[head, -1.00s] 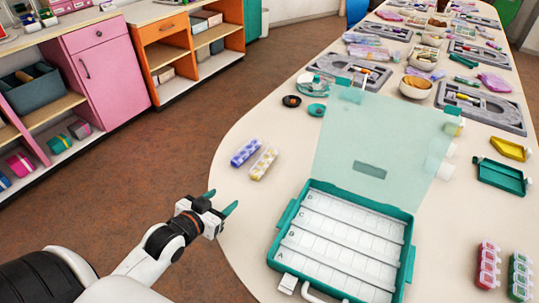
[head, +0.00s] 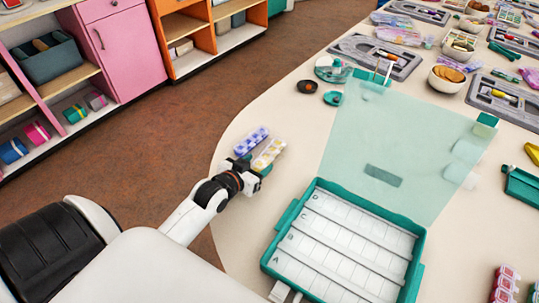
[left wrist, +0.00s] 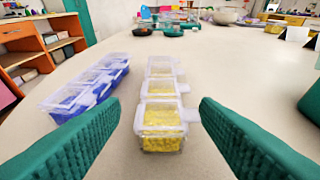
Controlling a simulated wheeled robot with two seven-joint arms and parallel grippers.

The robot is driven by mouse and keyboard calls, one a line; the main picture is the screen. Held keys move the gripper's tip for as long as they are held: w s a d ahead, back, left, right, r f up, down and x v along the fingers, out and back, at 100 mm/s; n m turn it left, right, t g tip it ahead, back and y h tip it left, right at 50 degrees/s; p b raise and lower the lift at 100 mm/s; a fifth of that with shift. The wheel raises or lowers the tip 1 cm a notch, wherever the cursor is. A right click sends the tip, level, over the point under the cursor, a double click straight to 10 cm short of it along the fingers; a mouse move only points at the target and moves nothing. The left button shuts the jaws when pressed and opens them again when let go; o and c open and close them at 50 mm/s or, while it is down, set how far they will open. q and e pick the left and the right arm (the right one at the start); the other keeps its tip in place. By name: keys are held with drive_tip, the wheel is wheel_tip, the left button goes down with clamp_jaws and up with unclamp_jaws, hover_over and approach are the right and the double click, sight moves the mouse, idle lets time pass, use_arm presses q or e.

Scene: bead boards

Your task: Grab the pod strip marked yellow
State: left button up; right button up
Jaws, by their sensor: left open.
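The yellow pod strip (head: 268,154) lies on the table near its left edge, a row of clear lidded pods with yellow beads. In the left wrist view the yellow strip (left wrist: 162,120) runs away from me between the two fingers, with a gap on each side. A blue-purple pod strip (head: 251,140) lies just left of it, and also shows in the left wrist view (left wrist: 88,84). My left gripper (head: 254,169) is open at the near end of the yellow strip, its green fingers (left wrist: 160,128) apart and empty. My right gripper is not in view.
A teal case (head: 292,203) with white lettered compartments stands open right of the strips, its clear lid laid back. Dark (head: 307,87) and teal (head: 333,98) small dishes lie beyond. Red pods (head: 505,284) are at the lower right. Bare table surrounds the strips.

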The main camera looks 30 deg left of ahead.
sight(262, 160)
use_arm(q)
drive_tip(key=x, duration=0.4)
drive_tip(key=shift+w+d, duration=0.1)
drive_tip(key=shift+w, duration=0.35)
drive_tip(key=c, duration=0.9)
drive_tip(key=shift+r, duration=0.1)
drive_tip(key=shift+r, duration=0.1)
